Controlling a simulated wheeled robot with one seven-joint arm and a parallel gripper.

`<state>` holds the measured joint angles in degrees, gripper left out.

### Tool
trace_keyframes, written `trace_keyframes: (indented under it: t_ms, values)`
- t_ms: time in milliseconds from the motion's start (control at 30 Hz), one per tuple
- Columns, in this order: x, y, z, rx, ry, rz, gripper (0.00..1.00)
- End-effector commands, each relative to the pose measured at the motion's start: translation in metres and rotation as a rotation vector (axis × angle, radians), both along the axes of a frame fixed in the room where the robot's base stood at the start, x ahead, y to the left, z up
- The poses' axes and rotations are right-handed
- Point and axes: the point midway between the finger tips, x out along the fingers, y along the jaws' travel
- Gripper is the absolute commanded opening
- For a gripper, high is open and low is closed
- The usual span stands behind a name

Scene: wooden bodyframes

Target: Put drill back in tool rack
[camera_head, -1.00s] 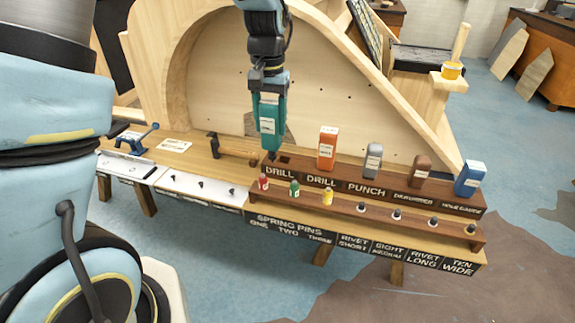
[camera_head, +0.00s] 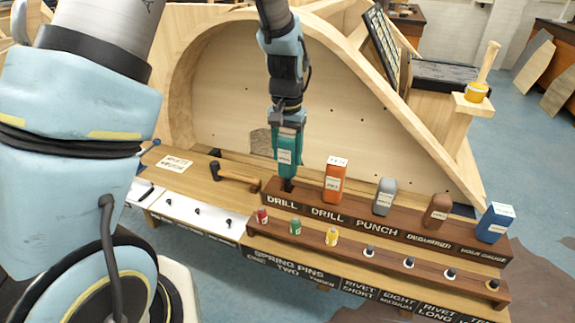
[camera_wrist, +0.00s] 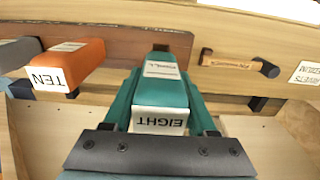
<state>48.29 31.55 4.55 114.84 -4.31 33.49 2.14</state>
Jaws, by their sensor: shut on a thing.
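My gripper (camera_head: 289,120) is shut on a teal drill (camera_head: 287,155) and holds it nearly upright above the left end of the tool rack (camera_head: 345,220). The drill's dark tip is down at the leftmost place, labelled DRILL; I cannot tell how far it is inside the slot. In the wrist view the teal drill (camera_wrist: 160,93), with a label reading EIGHT, lies between the fingers of my gripper (camera_wrist: 160,105).
An orange drill (camera_head: 335,182) stands in the place to the right, then a grey tool (camera_head: 385,198), a brown tool (camera_head: 437,212) and a blue tool (camera_head: 495,224). A hammer (camera_head: 235,178) lies to the left. Small coloured bottles (camera_head: 296,227) stand in front. A wooden arched frame (camera_head: 395,125) rises behind.

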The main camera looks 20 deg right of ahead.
Motion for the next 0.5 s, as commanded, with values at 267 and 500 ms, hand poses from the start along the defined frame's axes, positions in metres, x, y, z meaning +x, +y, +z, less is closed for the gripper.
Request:
trace_keyframes:
  t_ms: [267, 500]
  values:
    - [0.0, 0.0, -0.034, 0.001, 0.001, 0.002, 0.0]
    - [0.0, 0.0, -0.039, -0.001, -0.001, 0.001, 0.0]
